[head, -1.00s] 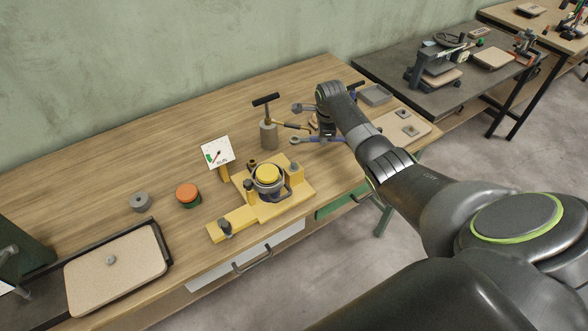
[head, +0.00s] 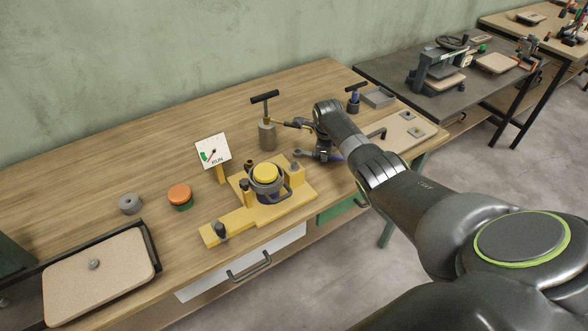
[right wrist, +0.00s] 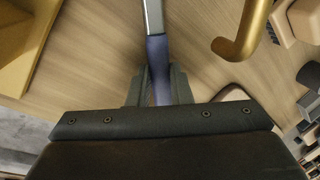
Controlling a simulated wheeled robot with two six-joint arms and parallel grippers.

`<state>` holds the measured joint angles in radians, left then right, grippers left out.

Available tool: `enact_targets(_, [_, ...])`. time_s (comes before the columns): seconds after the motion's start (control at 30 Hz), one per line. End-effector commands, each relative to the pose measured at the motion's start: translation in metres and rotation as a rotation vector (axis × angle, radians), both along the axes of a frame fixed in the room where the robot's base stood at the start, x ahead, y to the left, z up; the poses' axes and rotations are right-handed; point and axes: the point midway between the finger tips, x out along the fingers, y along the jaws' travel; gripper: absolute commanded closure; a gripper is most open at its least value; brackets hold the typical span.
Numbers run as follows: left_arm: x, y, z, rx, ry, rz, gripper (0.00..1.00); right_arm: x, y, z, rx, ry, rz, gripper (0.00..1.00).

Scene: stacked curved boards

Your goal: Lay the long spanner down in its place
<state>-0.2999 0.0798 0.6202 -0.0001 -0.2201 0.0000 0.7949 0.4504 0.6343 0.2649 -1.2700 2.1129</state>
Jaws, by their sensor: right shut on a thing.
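The spanner (head: 299,153) has a grey open-jawed head and a blue handle. My right gripper (head: 322,150) is shut on it, behind the yellow fixture's right end, with the head pointing left. In the right wrist view its blue handle (right wrist: 157,65) is pinched between my gripper fingers (right wrist: 158,88), and the grey shaft runs away to the top edge. I cannot tell how far it is above the table. No marked place for it is clear. My left gripper is not in view.
A yellow fixture (head: 215,232) stands in front, left of the spanner. A grey cylinder (head: 267,137) with a T-handle stands behind, with a brass hooked rod (right wrist: 245,35) near my gripper. A tan board (head: 408,124) lies right. The table's back left is clear.

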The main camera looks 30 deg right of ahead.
Motion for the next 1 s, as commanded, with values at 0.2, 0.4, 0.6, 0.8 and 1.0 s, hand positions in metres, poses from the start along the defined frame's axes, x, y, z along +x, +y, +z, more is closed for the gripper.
enact_targets(0.2, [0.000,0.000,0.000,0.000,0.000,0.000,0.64,0.001,0.000,0.000,0.000,-0.001,0.001,1.00])
enact_targets(0.4, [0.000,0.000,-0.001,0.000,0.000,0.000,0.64,0.001,0.000,0.000,0.000,-0.001,0.001,1.00])
enact_targets(0.6, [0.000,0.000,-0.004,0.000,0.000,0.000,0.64,0.000,0.000,-0.004,0.000,-0.001,0.001,1.00])
enact_targets(0.8, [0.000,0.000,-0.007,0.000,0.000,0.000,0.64,0.001,0.000,-0.008,0.000,-0.001,0.001,1.00])
enact_targets(1.0, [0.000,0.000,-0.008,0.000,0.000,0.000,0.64,0.001,0.000,-0.010,0.000,-0.001,0.001,0.74])
